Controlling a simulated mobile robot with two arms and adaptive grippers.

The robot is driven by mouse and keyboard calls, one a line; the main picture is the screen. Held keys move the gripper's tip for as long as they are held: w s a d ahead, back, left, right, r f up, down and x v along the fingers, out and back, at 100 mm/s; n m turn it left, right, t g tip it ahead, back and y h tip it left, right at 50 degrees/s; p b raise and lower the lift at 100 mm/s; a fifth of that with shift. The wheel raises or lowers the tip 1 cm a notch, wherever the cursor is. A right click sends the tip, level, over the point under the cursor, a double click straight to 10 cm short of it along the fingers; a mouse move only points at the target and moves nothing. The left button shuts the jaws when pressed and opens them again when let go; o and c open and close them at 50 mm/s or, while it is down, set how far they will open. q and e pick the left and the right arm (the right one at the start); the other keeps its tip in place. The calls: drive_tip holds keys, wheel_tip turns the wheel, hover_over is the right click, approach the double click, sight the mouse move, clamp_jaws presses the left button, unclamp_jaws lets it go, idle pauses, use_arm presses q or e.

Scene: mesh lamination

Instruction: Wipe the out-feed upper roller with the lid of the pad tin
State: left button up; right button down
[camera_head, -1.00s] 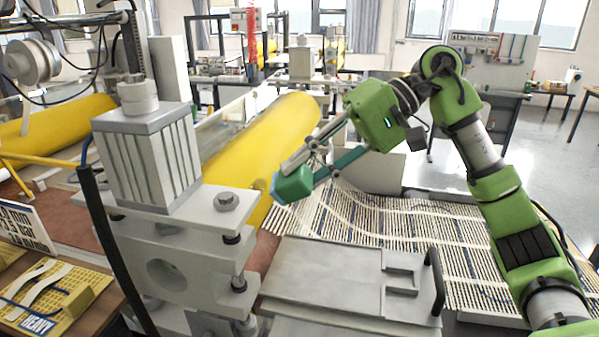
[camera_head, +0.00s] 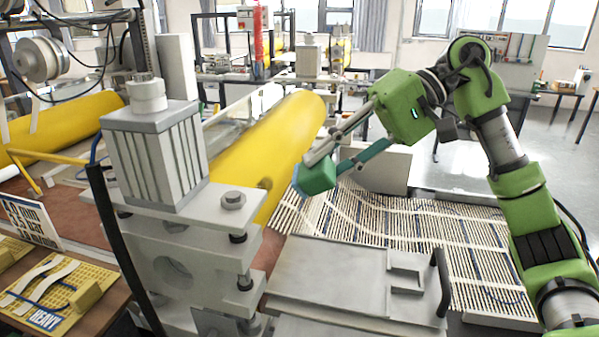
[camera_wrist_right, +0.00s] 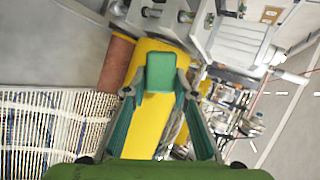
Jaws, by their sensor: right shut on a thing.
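The upper roller (camera_head: 262,140) is a long yellow cylinder running away from the grey press frame at the left. A small dark mark (camera_head: 263,183) shows on its near part. My right gripper (camera_head: 326,166) is shut on a teal-green block-like piece, the lid (camera_head: 314,178), at the right side of the roller. In the right wrist view the lid (camera_wrist_right: 160,66) sits between the two fingertips, in front of the yellow roller (camera_wrist_right: 148,125). I cannot tell whether the lid touches the roller. The pad tin itself is not clearly seen. My left gripper is out of view.
A grey frame with a ribbed block (camera_head: 155,155) stands close at the left. A slatted mesh (camera_head: 400,225) lies below the gripper. A grey plate with a dark handle (camera_head: 440,283) is in front. A yellow board marked HEAVY (camera_head: 70,295) lies at lower left.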

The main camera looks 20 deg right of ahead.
drive_tip(key=shift+f, duration=0.1)
drive_tip(key=shift+w+a+f, duration=0.3)
drive_tip(key=shift+a+f, duration=0.05)
drive_tip(key=shift+a, duration=0.15)
drive_tip(key=shift+w+a+f+b, duration=0.3)
drive_tip(key=shift+w+a+f, duration=0.15)
drive_tip(key=shift+a, duration=0.2)
drive_tip(key=shift+w+a+f+b, duration=0.3)
drive_tip(key=shift+w+a+f, duration=0.2)
drive_tip(key=shift+a, duration=0.2)
drive_tip(key=shift+w+a+f+b, duration=0.3)
drive_tip(key=shift+w+a+f, duration=0.15)
drive_tip(key=shift+a, duration=0.2)
drive_tip(key=shift+w+a+f+b, duration=0.3)
drive_tip(key=shift+w+a+f, duration=0.25)
drive_tip(key=shift+a, duration=0.15)
